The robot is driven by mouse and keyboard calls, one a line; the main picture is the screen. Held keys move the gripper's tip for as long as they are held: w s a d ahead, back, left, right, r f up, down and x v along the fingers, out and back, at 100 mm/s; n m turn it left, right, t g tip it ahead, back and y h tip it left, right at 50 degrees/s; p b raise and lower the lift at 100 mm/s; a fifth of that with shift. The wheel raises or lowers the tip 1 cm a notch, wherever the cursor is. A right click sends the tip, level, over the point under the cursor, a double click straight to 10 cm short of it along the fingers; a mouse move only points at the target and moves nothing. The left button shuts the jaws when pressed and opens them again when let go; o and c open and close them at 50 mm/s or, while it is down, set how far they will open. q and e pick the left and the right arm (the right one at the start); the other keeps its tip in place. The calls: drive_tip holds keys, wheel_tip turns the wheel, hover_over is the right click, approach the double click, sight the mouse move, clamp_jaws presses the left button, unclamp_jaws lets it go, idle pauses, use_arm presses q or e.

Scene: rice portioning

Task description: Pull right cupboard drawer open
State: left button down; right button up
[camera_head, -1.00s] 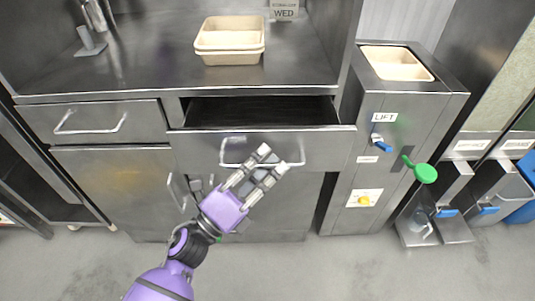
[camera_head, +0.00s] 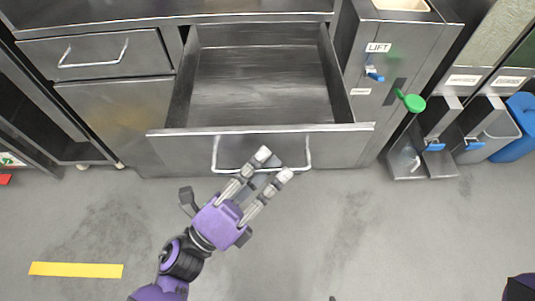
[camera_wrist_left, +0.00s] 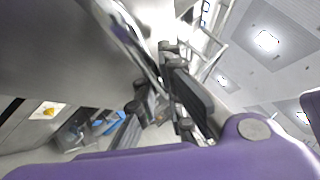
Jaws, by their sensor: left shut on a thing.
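The right cupboard drawer (camera_head: 345,147) is pulled well out in the head view, and its bare, empty inside shows. Its bar handle (camera_head: 309,152) is on the front panel. My left gripper (camera_head: 274,165) is at the right half of this handle, coming from below, and is shut on it. My right gripper is not in view; only a purple part of me shows at the bottom right corner of the head view.
A shut left drawer (camera_head: 120,53) with its own handle is beside the open one. To the right stands a metal unit labelled LIFT (camera_head: 395,60) with a green knob (camera_head: 413,103). The grey floor (camera_head: 330,230) in front is clear, with a yellow stripe (camera_head: 75,270).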

use_arm(q)
drive_tip(key=shift+f, duration=0.1)
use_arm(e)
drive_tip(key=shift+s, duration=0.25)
use_arm(q)
drive_tip(key=c, duration=2.1)
unclamp_jaws()
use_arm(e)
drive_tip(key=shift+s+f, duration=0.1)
use_arm(q)
drive_tip(key=v, duration=1.2)
drive_tip(key=shift+a, duration=0.1)
